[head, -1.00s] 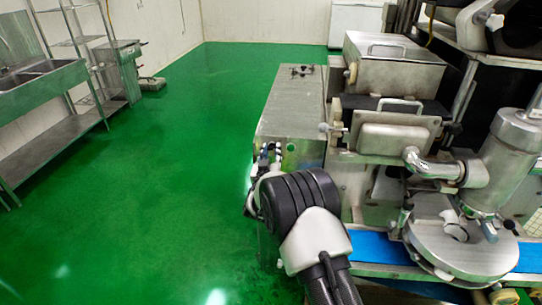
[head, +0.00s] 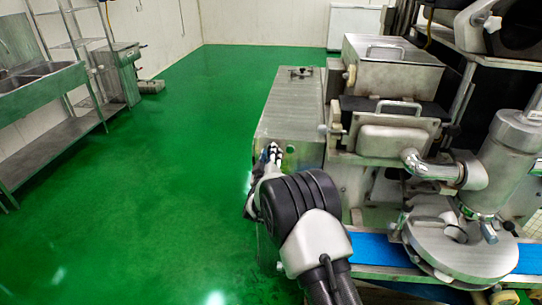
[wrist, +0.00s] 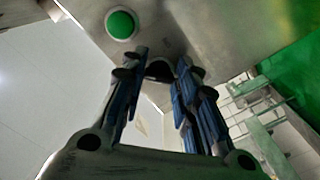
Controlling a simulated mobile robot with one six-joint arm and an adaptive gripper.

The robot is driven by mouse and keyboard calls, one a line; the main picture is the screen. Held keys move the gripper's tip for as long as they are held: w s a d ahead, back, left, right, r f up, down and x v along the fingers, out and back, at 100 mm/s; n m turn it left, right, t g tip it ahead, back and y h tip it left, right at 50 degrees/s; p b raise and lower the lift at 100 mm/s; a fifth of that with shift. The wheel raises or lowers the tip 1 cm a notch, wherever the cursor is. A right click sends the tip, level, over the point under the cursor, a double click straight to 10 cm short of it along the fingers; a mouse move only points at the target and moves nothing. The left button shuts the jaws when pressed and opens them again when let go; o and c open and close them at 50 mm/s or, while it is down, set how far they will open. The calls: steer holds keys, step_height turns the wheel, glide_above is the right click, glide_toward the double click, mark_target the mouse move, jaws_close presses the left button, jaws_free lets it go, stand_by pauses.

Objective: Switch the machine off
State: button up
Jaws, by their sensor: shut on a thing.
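The encrusting machine (head: 297,105) is a large steel body on the right in the head view. A round green button (head: 290,149) is on its front panel; it also shows at the top of the wrist view (wrist: 121,25). My gripper (head: 272,153) is at that panel, just left of the green button in the head view. In the wrist view my gripper (wrist: 160,72) has its blue-padded fingers on either side of a dark knob (wrist: 159,70) on the panel and is shut on it. The fingers partly hide the knob, so its turned position cannot be told.
A blue conveyor belt (head: 385,248) and a round steel turntable (head: 462,248) are on the machine's front right. A steel sink bench (head: 45,95) stands at the left wall. The green floor (head: 150,190) between is clear.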

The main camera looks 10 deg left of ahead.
stand_by(0.3)
steer(key=o, duration=1.1)
steer(key=shift+c, duration=0.2)
steer(key=shift+s, duration=0.1)
steer(key=s, duration=1.1)
steer(key=shift+s+a, duration=0.2)
steer(key=shift+s, duration=0.2)
